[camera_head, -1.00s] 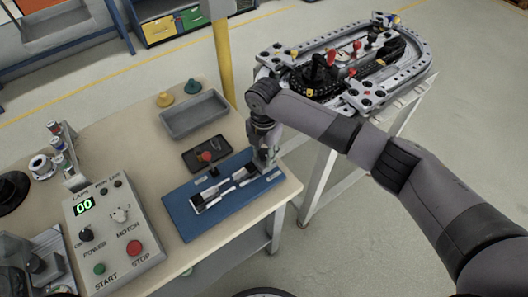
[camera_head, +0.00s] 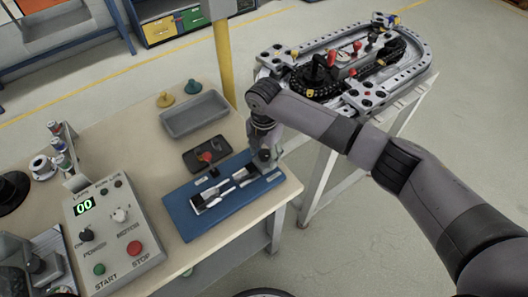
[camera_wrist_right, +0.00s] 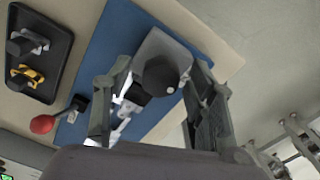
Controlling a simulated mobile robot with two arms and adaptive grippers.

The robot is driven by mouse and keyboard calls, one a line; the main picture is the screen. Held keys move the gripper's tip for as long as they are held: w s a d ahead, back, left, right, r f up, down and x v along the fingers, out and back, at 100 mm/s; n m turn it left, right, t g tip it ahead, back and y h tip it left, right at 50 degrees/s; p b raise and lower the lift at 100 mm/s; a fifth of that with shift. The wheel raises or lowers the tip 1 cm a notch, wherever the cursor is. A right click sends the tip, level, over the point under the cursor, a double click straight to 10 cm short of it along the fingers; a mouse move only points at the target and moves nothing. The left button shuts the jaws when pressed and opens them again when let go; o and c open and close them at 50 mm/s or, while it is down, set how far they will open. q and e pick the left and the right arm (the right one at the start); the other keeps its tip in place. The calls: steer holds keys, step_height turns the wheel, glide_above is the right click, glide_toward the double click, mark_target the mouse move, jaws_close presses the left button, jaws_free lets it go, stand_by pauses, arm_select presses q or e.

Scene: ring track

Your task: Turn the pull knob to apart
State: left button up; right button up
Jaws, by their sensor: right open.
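The pull knob (camera_wrist_right: 161,75) is a round black knob on a pale grey block at one end of the blue board (camera_wrist_right: 107,35). In the head view the knob is hard to tell apart from my gripper, but the blue board (camera_head: 190,222) shows on the table's right part. My right gripper (camera_head: 264,161) is over the board's right end. In the wrist view its fingers (camera_wrist_right: 157,82) are open, one on each side of the knob, with gaps visible. I cannot tell the height between fingertips and knob. My left gripper is not in view.
A control box (camera_head: 115,235) reading 00 is at left. The ring track (camera_head: 400,70) stands on another table behind my arm.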

mark_target(264, 153)
step_height(264, 153, up, 12)
stand_by(0.5)
stand_by(0.3)
